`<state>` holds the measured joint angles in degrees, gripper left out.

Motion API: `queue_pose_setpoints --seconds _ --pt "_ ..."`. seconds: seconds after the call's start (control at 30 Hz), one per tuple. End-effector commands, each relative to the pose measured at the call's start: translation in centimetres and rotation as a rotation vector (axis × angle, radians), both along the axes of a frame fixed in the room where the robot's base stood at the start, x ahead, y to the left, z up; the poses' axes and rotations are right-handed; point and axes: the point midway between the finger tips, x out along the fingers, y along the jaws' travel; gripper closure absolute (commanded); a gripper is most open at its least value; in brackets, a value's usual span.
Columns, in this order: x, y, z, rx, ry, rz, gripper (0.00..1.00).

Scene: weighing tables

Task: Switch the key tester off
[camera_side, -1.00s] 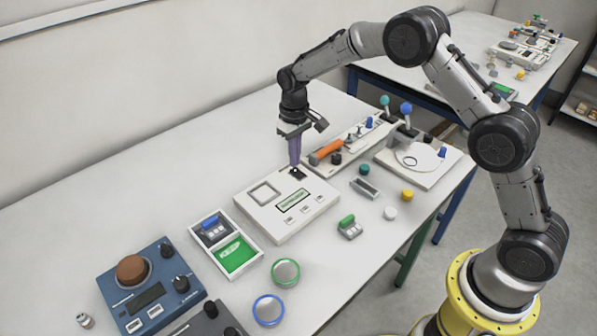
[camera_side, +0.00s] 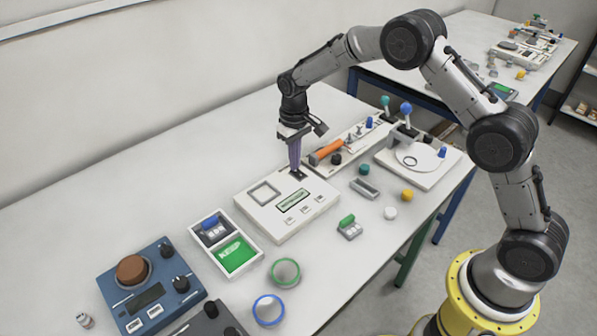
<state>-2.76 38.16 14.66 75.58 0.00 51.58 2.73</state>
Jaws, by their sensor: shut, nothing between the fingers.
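The key tester looks to be the white box (camera_side: 262,222) in the middle of the table, though its label is too small to read. Its top has a square frame (camera_side: 264,194), a green-edged display with dark text (camera_side: 294,201) and a few small buttons along the front. A small black switch (camera_side: 299,175) sits at its far right corner. My gripper (camera_side: 295,169) points straight down with its purple fingers shut and empty. The fingertips are right at the switch and partly hide it. I cannot tell whether they touch it or which way it is set.
Behind and right stand a board with an orange handle (camera_side: 327,151) and a white balance (camera_side: 424,171). Small weights and a green-topped block (camera_side: 348,226) lie in front. The back left is clear.

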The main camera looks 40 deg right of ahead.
Motion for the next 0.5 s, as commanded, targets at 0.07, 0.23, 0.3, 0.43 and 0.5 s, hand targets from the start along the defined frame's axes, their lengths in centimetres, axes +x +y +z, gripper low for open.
queue_pose_setpoints --seconds 0.07,0.23,0.3,0.43,0.5 --pt "-0.01 0.0 -0.14 0.0 0.001 0.0 1.0" --pt "-0.02 0.0 -0.37 0.0 0.001 0.0 1.0" --pt "-0.02 0.0 -0.46 0.0 0.001 0.0 1.0" --pt "-0.03 0.0 -0.65 0.0 0.001 0.0 1.0" --pt "-0.03 0.0 -0.71 0.0 0.001 0.0 1.0"
